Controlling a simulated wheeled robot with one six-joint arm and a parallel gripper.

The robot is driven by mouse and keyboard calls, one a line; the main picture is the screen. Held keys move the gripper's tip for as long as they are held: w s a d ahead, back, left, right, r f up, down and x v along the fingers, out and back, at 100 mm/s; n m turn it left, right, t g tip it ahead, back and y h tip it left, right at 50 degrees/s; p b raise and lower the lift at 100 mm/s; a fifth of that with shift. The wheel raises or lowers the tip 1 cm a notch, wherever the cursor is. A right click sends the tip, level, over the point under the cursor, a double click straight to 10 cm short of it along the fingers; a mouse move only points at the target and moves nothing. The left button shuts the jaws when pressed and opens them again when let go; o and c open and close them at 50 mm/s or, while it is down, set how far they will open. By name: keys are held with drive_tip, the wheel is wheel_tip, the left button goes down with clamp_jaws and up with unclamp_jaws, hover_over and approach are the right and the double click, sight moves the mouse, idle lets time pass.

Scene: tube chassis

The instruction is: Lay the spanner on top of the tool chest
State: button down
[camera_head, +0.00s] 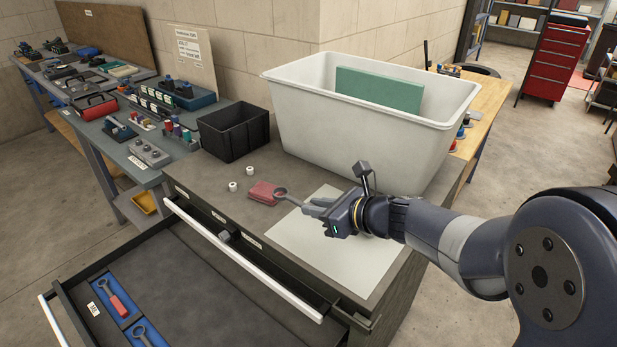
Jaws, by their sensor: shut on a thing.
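The spanner (292,199) is a grey tool with a ring at its free end. My gripper (309,208) is shut on its other end. It is over the top of the tool chest (212,180), with the ring beside or in front of a small red thing (262,191). I cannot tell whether the spanner touches the top or hangs just above it. My fingers hide the gripped end. The chest's drawer (190,300) is pulled open, and two other ring-ended tools lie in its blue inserts, one with a red handle (118,306).
A large white bin (360,135) with a green panel and a black box (233,132) stand at the back of the chest top. Two small white pieces (241,178) lie near the red thing. A pale sheet (330,250) under my gripper is mostly bare. A cluttered bench is left.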

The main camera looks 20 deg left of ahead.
sight(318, 246)
wheel_tip(318, 246, down, 9)
drive_tip(key=shift+d+f+b, duration=0.1)
drive_tip(key=shift+f+b, duration=0.1)
drive_tip(key=shift+b, duration=0.35)
drive_tip(key=shift+f, duration=0.15)
drive_tip(key=c, duration=1.3)
unclamp_jaws()
drive_tip(key=shift+d+r, duration=0.15)
drive_tip(key=shift+r, duration=0.1)
drive_tip(key=v, duration=1.1)
drive_tip(key=shift+s+d, duration=0.25)
drive_tip(key=shift+d, duration=0.05)
